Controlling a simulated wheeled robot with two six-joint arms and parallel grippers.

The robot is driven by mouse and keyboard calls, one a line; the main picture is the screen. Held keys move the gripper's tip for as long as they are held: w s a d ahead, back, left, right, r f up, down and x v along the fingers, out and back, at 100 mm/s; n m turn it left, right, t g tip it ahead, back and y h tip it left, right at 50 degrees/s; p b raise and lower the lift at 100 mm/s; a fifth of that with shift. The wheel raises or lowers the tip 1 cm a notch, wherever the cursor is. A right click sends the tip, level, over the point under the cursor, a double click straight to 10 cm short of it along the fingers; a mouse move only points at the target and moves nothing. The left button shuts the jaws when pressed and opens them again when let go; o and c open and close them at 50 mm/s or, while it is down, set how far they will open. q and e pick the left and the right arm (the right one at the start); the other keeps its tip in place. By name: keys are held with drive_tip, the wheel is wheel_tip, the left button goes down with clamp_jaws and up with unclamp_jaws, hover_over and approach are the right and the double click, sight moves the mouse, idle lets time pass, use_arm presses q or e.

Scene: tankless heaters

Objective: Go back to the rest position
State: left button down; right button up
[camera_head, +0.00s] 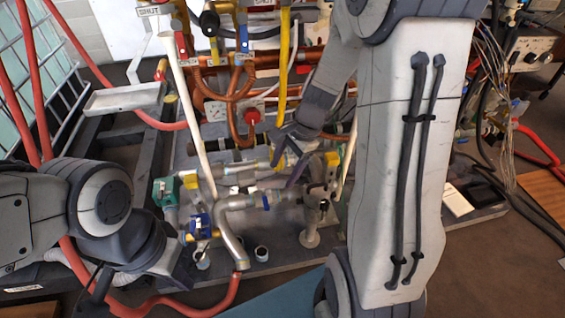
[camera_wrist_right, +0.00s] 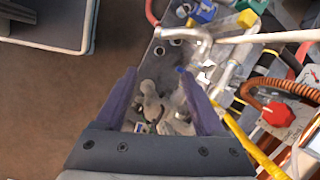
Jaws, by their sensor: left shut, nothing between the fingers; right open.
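My left arm (camera_head: 101,207) is folded at the lower left of the head view. Its gripper (camera_head: 97,290) is low at the left, partly hidden by the arm, shut and empty. My right arm (camera_head: 400,150) fills the right centre of the head view. My right gripper (camera_head: 290,163) points down over the metal pipes and valves. In the right wrist view my right gripper (camera_wrist_right: 158,73) is open, with its purple fingers spread. A pale grey pipe fitting (camera_wrist_right: 152,102) shows between and below the fingers; nothing is held.
Grey pipes (camera_head: 235,205) with a green valve (camera_head: 167,190) and blue valve (camera_head: 199,226) stand close below my right gripper. Copper pipes (camera_head: 222,82) and a yellow hose (camera_head: 284,60) are behind. A red hose (camera_head: 190,307) runs near my left gripper. Brown floor (camera_head: 490,270) is clear at lower right.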

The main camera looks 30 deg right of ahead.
drive_tip(key=shift+a+r, duration=0.2)
drive_tip(key=shift+a, duration=0.05)
drive_tip(key=shift+s+a, duration=0.1)
idle(0.3)
drive_tip(key=s+a+r+n+g, duration=0.1)
drive_tip(key=s+a+r+n, duration=0.15)
drive_tip(key=a+n, duration=0.3)
drive_tip(key=s+a+r+n, duration=0.1)
drive_tip(key=s+a+n, duration=0.3)
drive_tip(key=a, duration=0.2)
drive_tip(key=s+a+r+n+h, duration=0.25)
drive_tip(key=s+a+n, duration=0.25)
drive_tip(key=s+n, duration=0.75)
wheel_tip(320, 180, up, 20)
drive_tip(key=n+p, duration=0.1)
drive_tip(key=p, duration=1.9)
drive_tip(key=shift+w+r, duration=0.15)
drive_tip(key=shift+r, duration=0.1)
